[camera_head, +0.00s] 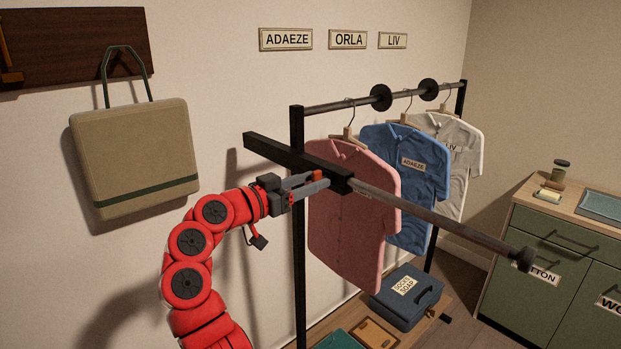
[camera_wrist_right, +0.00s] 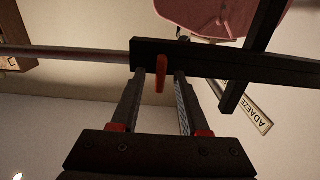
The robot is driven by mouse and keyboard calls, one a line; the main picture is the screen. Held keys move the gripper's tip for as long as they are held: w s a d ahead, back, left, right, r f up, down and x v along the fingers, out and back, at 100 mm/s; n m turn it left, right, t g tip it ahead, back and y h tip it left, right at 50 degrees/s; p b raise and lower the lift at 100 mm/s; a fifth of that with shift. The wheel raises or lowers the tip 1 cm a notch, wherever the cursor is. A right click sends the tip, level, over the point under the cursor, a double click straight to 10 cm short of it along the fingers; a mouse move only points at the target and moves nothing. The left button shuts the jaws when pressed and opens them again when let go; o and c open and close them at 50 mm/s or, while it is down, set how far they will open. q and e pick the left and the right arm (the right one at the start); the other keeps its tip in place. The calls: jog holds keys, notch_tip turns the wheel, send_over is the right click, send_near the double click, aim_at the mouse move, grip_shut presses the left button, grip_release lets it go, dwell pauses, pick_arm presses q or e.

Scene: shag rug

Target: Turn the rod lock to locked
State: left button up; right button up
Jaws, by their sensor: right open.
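The rod lock shows as a small red lever (camera_head: 317,175) on the black crossbar (camera_head: 270,145) of the clothes rack; the lever also shows in the right wrist view (camera_wrist_right: 160,72). A grey rod (camera_head: 440,218) runs from the crossbar's end toward the lower right, ending in a dark knob. My right gripper (camera_head: 320,182) is open at the crossbar. In the wrist view its fingers (camera_wrist_right: 159,78) stand on either side of the lever, with gaps visible, and their tips are close to the crossbar. My left gripper is in neither view.
Pink (camera_head: 350,220), blue (camera_head: 405,160) and white shirts hang behind the crossbar. A beige bag (camera_head: 135,155) hangs on the wall at left. A blue case (camera_head: 407,300) sits on the low shelf. A green cabinet (camera_head: 545,270) stands at right.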

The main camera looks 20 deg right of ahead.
jog(key=shift+d, duration=0.1)
jog(key=shift+w, duration=0.1)
grip_shut()
